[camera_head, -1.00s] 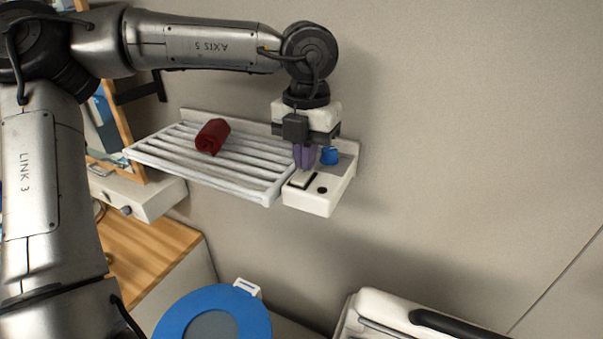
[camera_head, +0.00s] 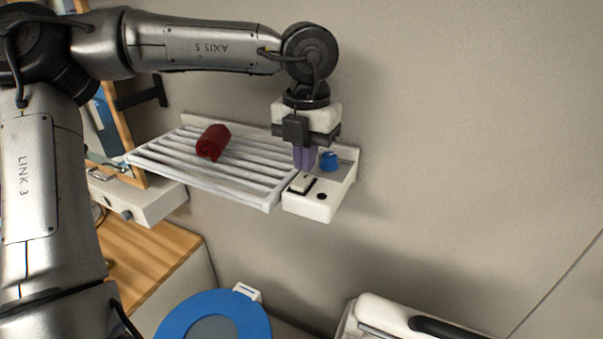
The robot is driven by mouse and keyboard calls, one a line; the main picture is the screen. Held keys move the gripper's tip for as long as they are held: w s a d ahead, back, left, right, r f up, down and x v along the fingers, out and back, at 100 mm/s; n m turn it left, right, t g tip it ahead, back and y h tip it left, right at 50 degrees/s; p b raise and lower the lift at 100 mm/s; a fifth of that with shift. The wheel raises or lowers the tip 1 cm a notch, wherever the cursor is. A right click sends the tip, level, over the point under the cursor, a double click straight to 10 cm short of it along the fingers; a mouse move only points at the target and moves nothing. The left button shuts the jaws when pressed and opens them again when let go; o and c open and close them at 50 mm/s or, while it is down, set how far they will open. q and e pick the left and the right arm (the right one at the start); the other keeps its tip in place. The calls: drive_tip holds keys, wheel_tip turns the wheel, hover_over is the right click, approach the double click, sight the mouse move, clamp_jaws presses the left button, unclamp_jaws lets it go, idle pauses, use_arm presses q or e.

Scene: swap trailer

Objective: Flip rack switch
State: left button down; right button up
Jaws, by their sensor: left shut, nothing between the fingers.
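The rack (camera_head: 190,176) is a white slatted shelf on the wall, with a white control box (camera_head: 315,209) at its right end. A pale rocker switch (camera_head: 301,183) in a dark frame sits on top of the box. A blue knob (camera_head: 329,161) is behind it to the right, and a small dark round spot (camera_head: 322,196) is in front. My left gripper (camera_head: 304,167) points down with purple fingers shut and empty. Its tips are just above and behind the switch, seemingly apart from it. My right gripper is not in view.
A rolled dark red towel (camera_head: 213,141) lies on the rack slats. A wooden counter (camera_head: 150,250) is at lower left. A blue ring-shaped seat (camera_head: 255,315) and a white case with a dark handle (camera_head: 460,329) are below. The wall to the right is clear.

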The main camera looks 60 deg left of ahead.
use_arm(q)
drive_tip(key=shift+r+p, duration=1)
drive_tip(key=shift+r, duration=0.85)
drive_tip(key=shift+r+p, duration=0.45)
drive_tip(key=shift+r, duration=0.4)
